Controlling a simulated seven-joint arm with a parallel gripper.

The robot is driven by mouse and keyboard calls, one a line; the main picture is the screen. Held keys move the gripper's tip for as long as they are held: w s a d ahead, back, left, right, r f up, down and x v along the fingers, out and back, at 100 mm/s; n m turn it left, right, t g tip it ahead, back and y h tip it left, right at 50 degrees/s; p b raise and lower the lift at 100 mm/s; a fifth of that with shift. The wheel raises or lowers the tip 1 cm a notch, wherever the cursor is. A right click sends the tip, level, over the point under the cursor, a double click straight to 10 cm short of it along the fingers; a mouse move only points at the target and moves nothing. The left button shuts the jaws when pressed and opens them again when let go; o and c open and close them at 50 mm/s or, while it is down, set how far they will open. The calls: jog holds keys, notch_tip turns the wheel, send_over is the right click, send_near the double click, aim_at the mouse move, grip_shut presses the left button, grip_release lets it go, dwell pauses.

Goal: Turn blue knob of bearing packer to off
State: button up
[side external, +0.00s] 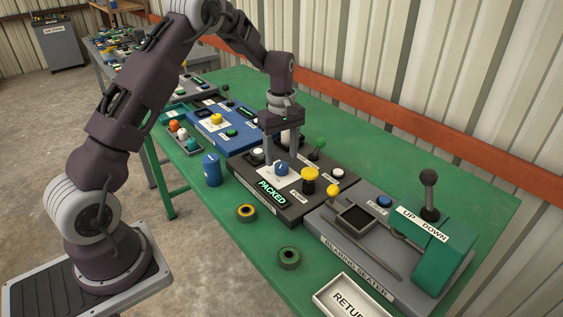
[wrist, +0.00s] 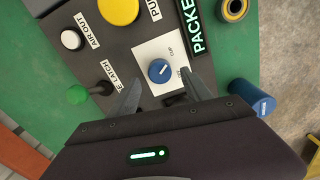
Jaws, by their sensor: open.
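The bearing packer is a dark grey box (side external: 240,177) on the green table, with a lit green "PACKED" sign (side external: 272,192). Its blue knob (side external: 282,169) sits on a white label plate; in the wrist view the knob (wrist: 161,71) shows a white pointer line, and the plate's lettering is only partly readable. My gripper (side external: 282,152) is above the packer, pointing down. In the wrist view my gripper (wrist: 160,88) is open, with one finger on each side of the knob, apart from it as far as I can see. Nothing is held.
A yellow knob (side external: 310,175), a green-topped lever (side external: 319,143) and a white button (side external: 257,153) stand close by on the packer. A blue cylinder (side external: 212,170) and two rings stand on the table in front. The grey bearing seater (side external: 375,245) is to the right.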

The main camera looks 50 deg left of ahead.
aim_at(282, 164)
notch_tip(282, 164, down, 3)
jog(key=shift+f, duration=0.15)
grip_shut()
dwell(0.4)
jog(key=m, duration=0.6)
jog(key=shift+m, duration=0.4)
jog(key=m, duration=0.3)
jog(key=shift+m, duration=2)
